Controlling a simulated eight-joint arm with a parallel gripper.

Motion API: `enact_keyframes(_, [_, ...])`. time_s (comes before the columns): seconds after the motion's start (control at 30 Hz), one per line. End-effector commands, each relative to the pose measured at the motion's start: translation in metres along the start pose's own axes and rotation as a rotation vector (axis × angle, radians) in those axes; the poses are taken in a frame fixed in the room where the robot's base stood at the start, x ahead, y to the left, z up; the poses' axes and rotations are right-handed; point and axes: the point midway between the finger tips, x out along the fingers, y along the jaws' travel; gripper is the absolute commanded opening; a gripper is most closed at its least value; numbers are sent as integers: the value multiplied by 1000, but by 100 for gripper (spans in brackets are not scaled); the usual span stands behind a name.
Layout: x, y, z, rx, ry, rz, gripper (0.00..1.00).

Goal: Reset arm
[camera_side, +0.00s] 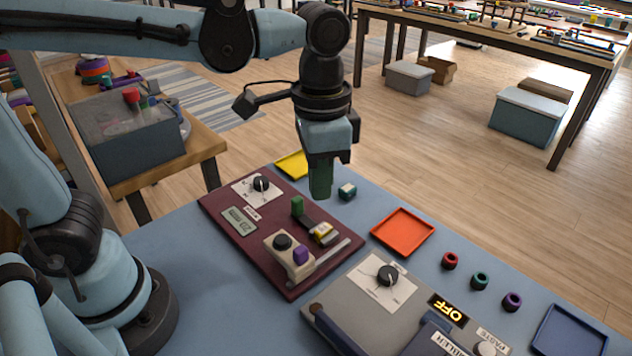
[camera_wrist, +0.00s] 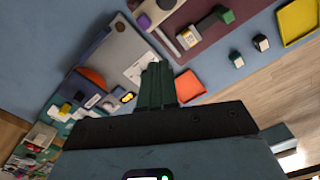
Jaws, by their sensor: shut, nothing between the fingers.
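My gripper (camera_side: 320,178) points down above the far edge of the table, over the maroon panel's far right side. Its green fingers are together with nothing between them. They also show together in the wrist view (camera_wrist: 157,72). The maroon panel (camera_side: 228,208) carries a dial, a small display, a green-handled lever, and a beige block with a black knob and a purple button. A small cube (camera_side: 347,191) with a pale top sits on the table just right of my fingertips, apart from them as far as I can tell.
An orange-red tray (camera_side: 402,232), a yellow tray (camera_side: 292,165) and a blue tray (camera_side: 568,333) lie on the blue table. A grey machine (camera_side: 345,297) with a dial and an OFF display fills the front.

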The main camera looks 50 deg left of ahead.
Motion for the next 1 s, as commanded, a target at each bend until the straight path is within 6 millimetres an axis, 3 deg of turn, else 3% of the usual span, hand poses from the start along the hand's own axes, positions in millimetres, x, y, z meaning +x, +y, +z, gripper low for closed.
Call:
enact_keyframes(0.23, [2, -10, 6, -43, 47, -6, 0])
enact_keyframes(0.7, [30, -92, 59, -438, 514, -127, 0])
enact_keyframes(1.0, [35, -106, 69, -506, 605, -162, 0])
